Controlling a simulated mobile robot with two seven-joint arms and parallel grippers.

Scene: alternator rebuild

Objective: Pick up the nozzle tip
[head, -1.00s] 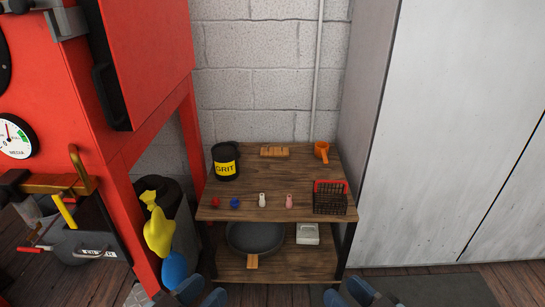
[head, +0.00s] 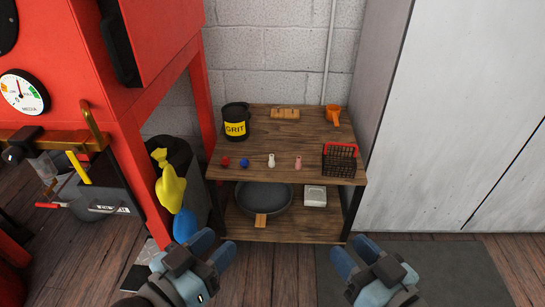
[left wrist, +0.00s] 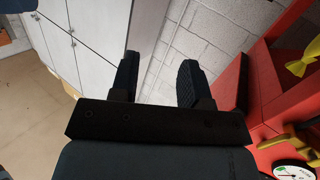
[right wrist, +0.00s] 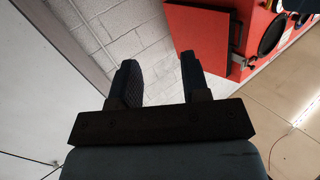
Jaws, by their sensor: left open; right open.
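Several small pieces stand in a row along the front of the wooden shelf top (head: 285,172): a red one (head: 225,161), a blue one (head: 244,163), a white one (head: 271,160) and a pink one (head: 298,162). They are too small to tell which is the nozzle tip. My left gripper (head: 214,246) is open and empty, in front of and below the shelf unit's left side. My right gripper (head: 381,250) is open and empty, in front of its right side. Both wrist views show empty fingers (left wrist: 160,80) (right wrist: 158,82) and none of the pieces.
A black grit can (head: 235,121), a wooden block (head: 285,113), an orange cup (head: 333,115) and a dark wire basket (head: 339,160) stand on the shelf top. A pan (head: 264,197) and white box (head: 315,195) sit below. A red cabinet (head: 140,130) is left, pale lockers (head: 460,120) right.

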